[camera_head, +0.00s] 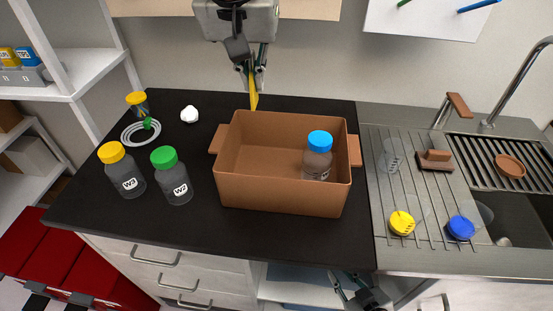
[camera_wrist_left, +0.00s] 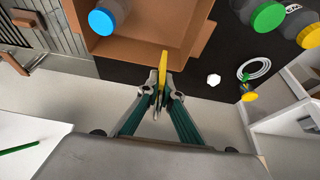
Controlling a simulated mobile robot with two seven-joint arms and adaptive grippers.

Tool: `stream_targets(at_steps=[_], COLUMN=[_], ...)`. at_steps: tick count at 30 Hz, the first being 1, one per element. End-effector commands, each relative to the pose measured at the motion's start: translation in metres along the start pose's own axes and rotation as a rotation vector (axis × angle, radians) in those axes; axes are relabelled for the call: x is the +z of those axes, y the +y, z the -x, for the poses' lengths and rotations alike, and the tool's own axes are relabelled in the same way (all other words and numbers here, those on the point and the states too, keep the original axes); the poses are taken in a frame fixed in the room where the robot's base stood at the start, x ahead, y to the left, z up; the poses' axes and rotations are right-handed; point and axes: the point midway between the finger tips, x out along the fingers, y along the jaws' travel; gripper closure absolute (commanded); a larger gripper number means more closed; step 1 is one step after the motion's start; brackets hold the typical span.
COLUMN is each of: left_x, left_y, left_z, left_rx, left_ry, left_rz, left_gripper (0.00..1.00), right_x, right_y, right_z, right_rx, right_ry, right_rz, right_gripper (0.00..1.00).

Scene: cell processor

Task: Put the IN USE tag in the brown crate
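The brown crate (camera_head: 270,194) stands on the black counter with its open top up. It also shows in the left wrist view (camera_wrist_left: 205,42). My left gripper (camera_head: 254,84) is shut on a thin yellow piece, which looks like the IN USE tag (camera_head: 253,97). The tag hangs edge-on at the crate's back rim, and no writing on it can be read. In the left wrist view the tag (camera_wrist_left: 162,68) sits between the fingertips. My right gripper (camera_head: 350,284) is low at the counter's front, with its fingers apart and empty.
A blue-capped bottle (camera_head: 319,154) stands inside the crate at the right; the crate's left half is clear. Green-capped (camera_head: 173,178) and yellow-capped (camera_head: 121,170) bottles stand left of the crate. A sink (camera_head: 510,200) and drainboard lie to the right.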

Motion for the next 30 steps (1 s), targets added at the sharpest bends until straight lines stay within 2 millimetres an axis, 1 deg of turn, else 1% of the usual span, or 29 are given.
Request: stream_targets(at_steps=[6,9,15,18,21,26,30], left_x=[0.02,0.029,0.048,0.054,0.058,0.061,0.068], left_y=[0.0,-0.001,0.0,-0.001,-0.001,-0.001,-0.001], left_z=[-0.044,-0.067,-0.11,-0.127,-0.137,-0.144,-0.159], left_rx=[0.0,0.0,0.002,0.001,0.0,0.001,0.001], left_ry=[-0.007,-0.009,-0.008,-0.005,-0.004,-0.003,-0.005], left_rz=[-0.002,-0.001,0.0,0.0,0.001,0.0,-0.001], left_gripper=[1.0,1.0,1.0,1.0,1.0,1.0,1.0], right_x=[0.016,0.019,0.017,0.015,0.013,0.011,0.01], right_y=[-0.005,-0.006,-0.005,-0.005,-0.004,-0.004,-0.004], right_z=[0.003,0.003,0.0,0.0,0.0,0.0,0.0], right_rx=[-0.006,-0.008,-0.007,-0.006,-0.005,-0.005,-0.004], right_ry=[-0.023,-0.028,-0.023,-0.019,-0.016,-0.011,-0.01], right_rz=[-0.004,-0.004,-0.003,-0.002,-0.002,-0.002,-0.002], right_gripper=[0.79,0.79,0.79,0.79,0.79,0.79,0.79])
